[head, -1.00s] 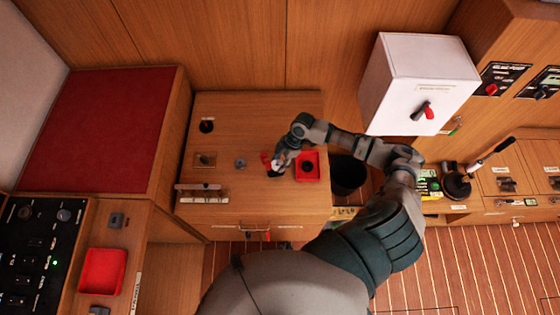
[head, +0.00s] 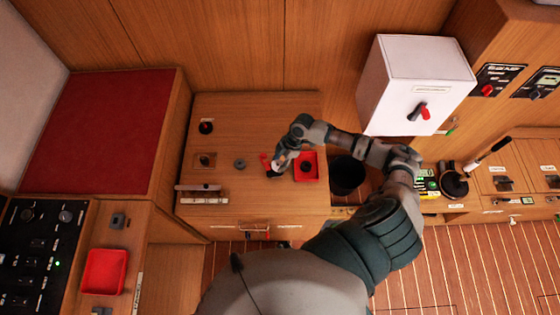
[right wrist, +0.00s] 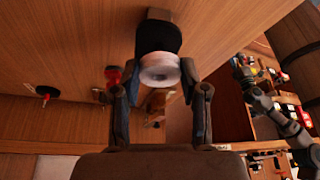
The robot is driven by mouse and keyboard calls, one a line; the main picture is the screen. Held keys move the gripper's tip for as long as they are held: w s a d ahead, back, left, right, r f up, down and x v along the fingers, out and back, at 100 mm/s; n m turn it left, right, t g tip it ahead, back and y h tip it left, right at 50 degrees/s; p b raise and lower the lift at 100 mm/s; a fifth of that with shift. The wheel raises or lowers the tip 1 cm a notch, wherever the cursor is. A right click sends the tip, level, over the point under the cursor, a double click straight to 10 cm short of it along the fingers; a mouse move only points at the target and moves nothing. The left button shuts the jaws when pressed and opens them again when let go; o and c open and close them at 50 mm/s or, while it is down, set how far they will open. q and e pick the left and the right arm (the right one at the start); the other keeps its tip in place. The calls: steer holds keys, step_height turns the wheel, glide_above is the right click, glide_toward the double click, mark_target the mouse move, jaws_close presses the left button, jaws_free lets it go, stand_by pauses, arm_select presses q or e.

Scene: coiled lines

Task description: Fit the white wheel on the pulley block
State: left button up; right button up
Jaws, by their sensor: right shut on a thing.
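My right gripper (head: 274,169) is low over the wooden cabinet top, just left of the red tray. In the right wrist view its two fingers (right wrist: 160,82) are closed on the white wheel (right wrist: 161,70), a pale ring with a centre hole. A dark round shape shows behind the wheel. In the head view only a small white part of the wheel (head: 279,162) shows. A small wooden plate with a dark fitting (head: 205,160) and a grey round piece (head: 239,164) are left of the gripper; I cannot tell which is the pulley block. My left gripper is not seen.
The red tray (head: 316,171) lies right of the gripper. A small red item (head: 265,158) is beside it. A black-and-red knob (head: 206,127) is at the back left, a rack-like piece (head: 203,193) at the front left. A dark bin (head: 347,175) stands right of the cabinet.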

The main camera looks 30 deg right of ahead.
steer(key=shift+f, duration=0.35)
steer(key=shift+f+b, duration=0.8)
steer(key=shift+f, duration=0.3)
steer(key=o, duration=1.1)
steer(key=shift+o, duration=0.2)
steer(key=shift+r, duration=0.2)
step_height(320, 180, up, 6)
steer(key=p, duration=0.5)
steer(key=shift+p, duration=0.4)
steer(key=shift+f, duration=0.15)
